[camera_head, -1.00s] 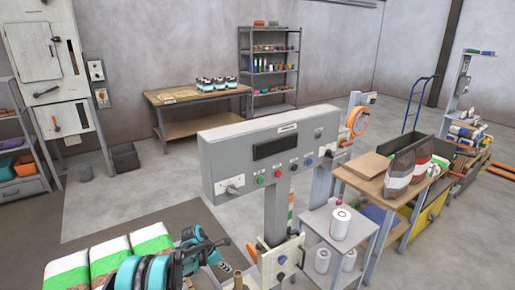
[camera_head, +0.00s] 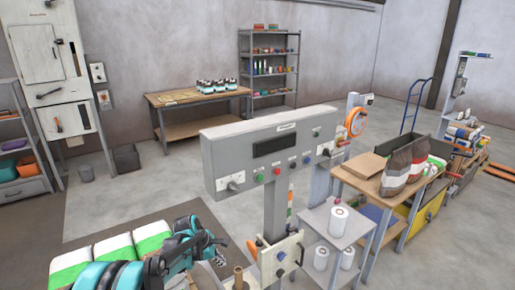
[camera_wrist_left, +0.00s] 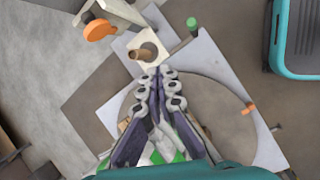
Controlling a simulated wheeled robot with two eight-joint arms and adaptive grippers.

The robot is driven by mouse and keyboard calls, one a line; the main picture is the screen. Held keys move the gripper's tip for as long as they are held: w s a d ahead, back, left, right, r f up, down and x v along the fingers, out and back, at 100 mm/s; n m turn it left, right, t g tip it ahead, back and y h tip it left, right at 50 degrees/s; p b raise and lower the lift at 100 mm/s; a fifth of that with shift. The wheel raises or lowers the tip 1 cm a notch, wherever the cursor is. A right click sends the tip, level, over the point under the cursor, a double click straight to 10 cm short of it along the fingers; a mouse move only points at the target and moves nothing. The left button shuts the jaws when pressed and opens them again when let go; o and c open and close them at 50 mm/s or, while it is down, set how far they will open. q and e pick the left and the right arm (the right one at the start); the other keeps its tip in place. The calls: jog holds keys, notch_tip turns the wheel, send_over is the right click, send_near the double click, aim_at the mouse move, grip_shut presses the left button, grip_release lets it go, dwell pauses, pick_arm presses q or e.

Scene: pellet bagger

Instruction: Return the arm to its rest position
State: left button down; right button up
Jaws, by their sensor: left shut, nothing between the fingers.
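My left arm comes in at the bottom left of the head view, teal and black. Its gripper (camera_head: 217,252) hangs over the area just left of the machine's post, small and partly dark. In the left wrist view the gripper's fingers (camera_wrist_left: 160,72) are together with nothing between them. They point towards a white plate with a brown wooden peg (camera_wrist_left: 146,53), apart from it as far as I can tell. My right arm and gripper do not show.
A grey control panel (camera_head: 270,150) on a post stands ahead of the arm. White and green bags (camera_head: 113,248) lie beside and behind the arm. A small white shelf (camera_head: 340,222) with rolls stands right of the post. Open floor (camera_head: 130,190) lies behind the bags.

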pick_arm(q)
jog(key=s+a+r+m+t+y, duration=0.2)
jog(key=s+r+m, duration=0.8)
jog(key=s+r, duration=0.5)
jog(key=s+a+f+m+t+y, duration=0.1)
jog(key=s+a+f+m+t, duration=0.1)
jog(key=s+m, duration=0.7)
jog(key=s, duration=0.8)
jog(key=shift+a+y, duration=0.15)
jog(key=shift+y, duration=0.15)
